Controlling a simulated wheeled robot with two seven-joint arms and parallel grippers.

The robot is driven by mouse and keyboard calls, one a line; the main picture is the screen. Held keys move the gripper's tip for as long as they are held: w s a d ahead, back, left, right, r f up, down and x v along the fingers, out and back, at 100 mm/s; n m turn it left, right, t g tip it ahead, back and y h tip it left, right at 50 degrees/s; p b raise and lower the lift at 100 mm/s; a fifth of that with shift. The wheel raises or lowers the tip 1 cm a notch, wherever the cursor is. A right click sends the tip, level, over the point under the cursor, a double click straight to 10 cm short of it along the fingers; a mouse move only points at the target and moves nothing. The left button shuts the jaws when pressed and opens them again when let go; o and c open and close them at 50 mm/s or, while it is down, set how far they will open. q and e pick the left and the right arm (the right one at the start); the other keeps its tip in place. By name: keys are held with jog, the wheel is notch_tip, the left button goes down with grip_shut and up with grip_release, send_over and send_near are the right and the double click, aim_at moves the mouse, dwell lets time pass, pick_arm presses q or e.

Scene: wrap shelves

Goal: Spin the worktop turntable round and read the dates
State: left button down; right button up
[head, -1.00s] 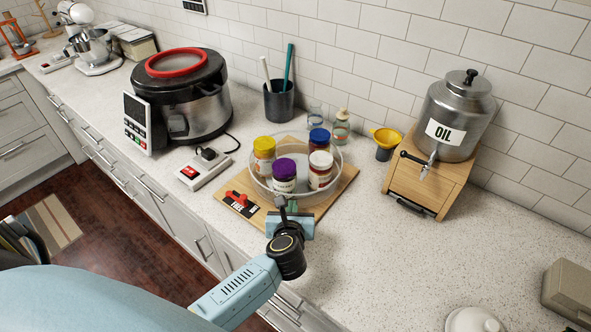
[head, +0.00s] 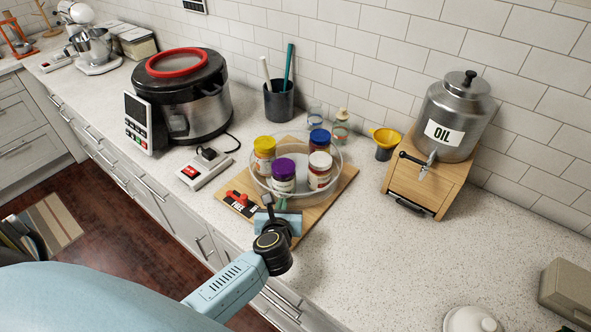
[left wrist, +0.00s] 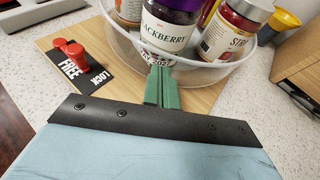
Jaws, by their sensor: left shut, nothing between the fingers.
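The turntable (head: 262,187) is a clear round tray with a raised rim on a wooden board (head: 335,192) on the worktop. It holds jars with yellow (head: 264,155), purple (head: 284,177), blue (head: 319,142) and white (head: 320,170) lids. In the left wrist view the purple-lidded jar reads BLACKBERRY (left wrist: 166,30), and part of a label starting STR shows on another jar (left wrist: 229,30). My right gripper is out of view.
A black FREE/LOCK plate with a red knob (left wrist: 75,52) sits on the board's left corner. A switch box (head: 207,168) and cooker (head: 178,95) stand left. A funnel (head: 386,138) and oil dispenser (head: 455,115) stand right.

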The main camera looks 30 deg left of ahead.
pick_arm(q)
jog(key=shift+s+d+p, duration=0.2)
jog(key=shift+s+d, duration=0.05)
jog(key=shift+s, duration=0.6)
jog(key=shift+s+d+p, duration=0.2)
jog(key=shift+s, duration=0.65)
jog(key=shift+s+d, duration=0.1)
jog(key=shift+s, duration=0.1)
jog(key=v, duration=1.3)
jog(key=shift+b, duration=0.45)
